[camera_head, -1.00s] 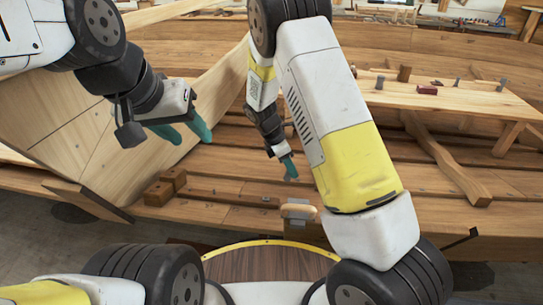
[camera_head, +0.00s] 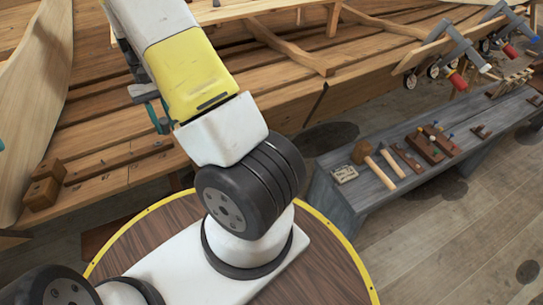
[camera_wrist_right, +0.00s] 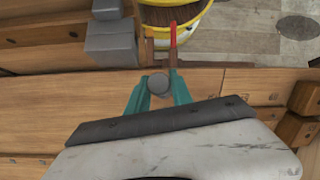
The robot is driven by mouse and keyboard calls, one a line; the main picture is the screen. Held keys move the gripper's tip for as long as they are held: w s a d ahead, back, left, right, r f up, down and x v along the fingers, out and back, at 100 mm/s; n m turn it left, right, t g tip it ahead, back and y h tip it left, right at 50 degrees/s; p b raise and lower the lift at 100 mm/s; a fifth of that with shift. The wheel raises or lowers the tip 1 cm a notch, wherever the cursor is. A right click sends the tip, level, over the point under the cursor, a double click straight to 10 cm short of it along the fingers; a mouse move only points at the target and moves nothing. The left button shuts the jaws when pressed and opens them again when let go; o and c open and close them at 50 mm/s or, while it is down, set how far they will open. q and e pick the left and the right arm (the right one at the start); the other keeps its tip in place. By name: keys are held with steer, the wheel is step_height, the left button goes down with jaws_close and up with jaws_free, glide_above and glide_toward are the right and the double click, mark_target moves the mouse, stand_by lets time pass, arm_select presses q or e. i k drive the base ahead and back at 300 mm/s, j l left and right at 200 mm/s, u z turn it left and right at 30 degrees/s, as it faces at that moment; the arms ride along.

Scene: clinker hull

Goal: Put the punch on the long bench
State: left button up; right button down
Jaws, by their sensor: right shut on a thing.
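The punch (camera_wrist_right: 158,84) shows in the right wrist view as a round grey end between the two teal fingers. My right gripper (camera_wrist_right: 160,92) is shut on it. The rest of the punch is hidden or too unclear to tell. In the head view my right gripper (camera_head: 157,113) is partly behind my own arm, over the hull planks, and the punch cannot be made out there. The long bench (camera_head: 358,196) is a low grey bench at the right of the head view, well apart from the gripper. Only a teal tip of my left gripper (camera_head: 1,145) shows at the left edge.
On the bench are a mallet (camera_head: 364,152), several other tools and a small labelled block (camera_head: 344,173). Clamps (camera_head: 452,62) stick out from a board above its far part. Bare strips show along its front edge.

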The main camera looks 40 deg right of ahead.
mark_target(363, 199)
steer(key=k+j, duration=0.15)
steer(key=j, duration=0.15)
steer(key=k+j, duration=0.15)
steer(key=j, duration=0.15)
steer(key=k+j+z, duration=0.25)
steer(key=j+z, duration=0.25)
steer(key=z, duration=0.25)
steer(key=i+l+z, duration=0.2)
steer(key=z, duration=0.2)
steer(key=i+l+z, duration=0.2)
steer(key=z, duration=0.2)
steer(key=i, duration=0.05)
